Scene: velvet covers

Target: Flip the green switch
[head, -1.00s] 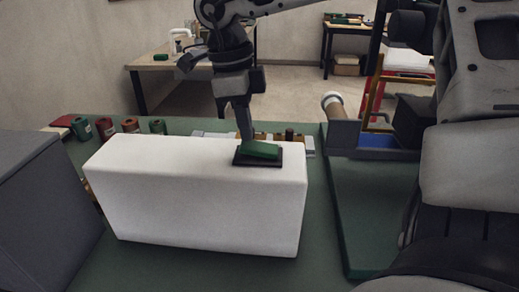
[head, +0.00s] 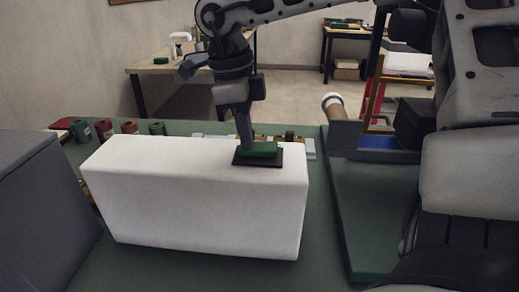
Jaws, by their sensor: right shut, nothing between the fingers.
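The green switch (head: 262,150) sits on a black base (head: 260,161) on top of a white block (head: 205,205), near its right end. My right gripper (head: 246,144) comes down from above with its fingers shut and nothing between them. Its tips are at the left part of the green rocker and appear to touch it. The rocker looks close to level, and its left end is partly hidden by the fingertips. My left gripper is not in view.
The white block stands on a green worktop (head: 335,225). A dark grey box (head: 40,210) is at the left. Several red and green spools (head: 103,129) line the back left. A tan roll (head: 333,105) stands behind at the right.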

